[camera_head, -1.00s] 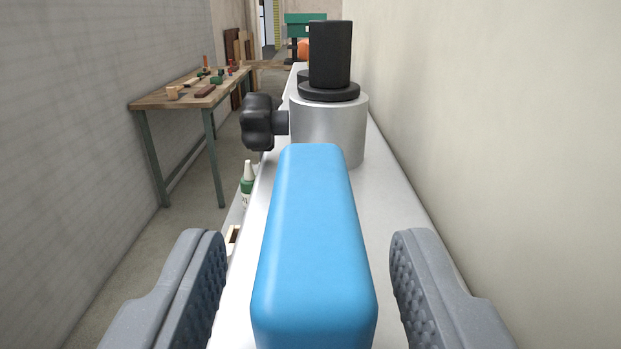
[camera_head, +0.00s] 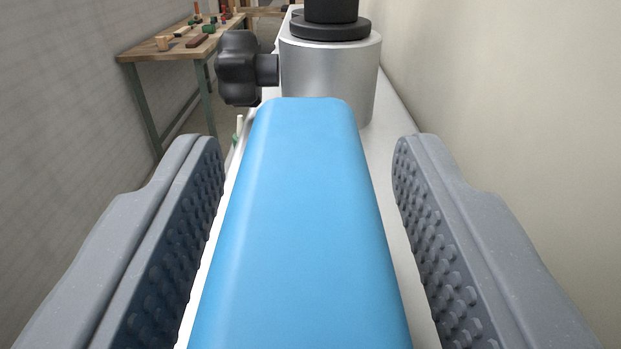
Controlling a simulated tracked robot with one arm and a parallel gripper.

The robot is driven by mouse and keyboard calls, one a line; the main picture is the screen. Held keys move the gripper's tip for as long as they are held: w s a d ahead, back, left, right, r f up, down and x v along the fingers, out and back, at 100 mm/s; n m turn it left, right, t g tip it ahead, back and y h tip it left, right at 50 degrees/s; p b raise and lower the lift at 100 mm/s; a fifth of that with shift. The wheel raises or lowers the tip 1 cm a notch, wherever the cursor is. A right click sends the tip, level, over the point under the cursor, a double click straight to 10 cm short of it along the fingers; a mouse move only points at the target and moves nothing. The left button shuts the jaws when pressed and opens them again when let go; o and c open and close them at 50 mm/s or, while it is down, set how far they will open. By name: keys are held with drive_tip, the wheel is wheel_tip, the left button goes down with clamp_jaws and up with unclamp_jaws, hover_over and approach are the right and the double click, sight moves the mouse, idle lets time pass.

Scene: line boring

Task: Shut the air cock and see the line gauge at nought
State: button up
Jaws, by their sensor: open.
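A long blue bar with rounded edges (camera_head: 298,215), which looks like the handle of the air cock, runs away from me up the middle of the view. My gripper (camera_head: 311,165) is open, with one grey studded finger on each side of the bar. A gap shows between each finger and the bar, so neither touches it. The near end of the bar is cut off by the bottom edge. No gauge face is in view.
Beyond the bar stands a silver cylinder (camera_head: 328,75) with a black top and a black knob (camera_head: 240,68) on its left. A pale wall (camera_head: 500,80) is close on the right. A workbench with small items (camera_head: 150,50) stands at the left.

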drive_tip(key=c, duration=0.8)
drive_tip(key=shift+d, duration=0.15)
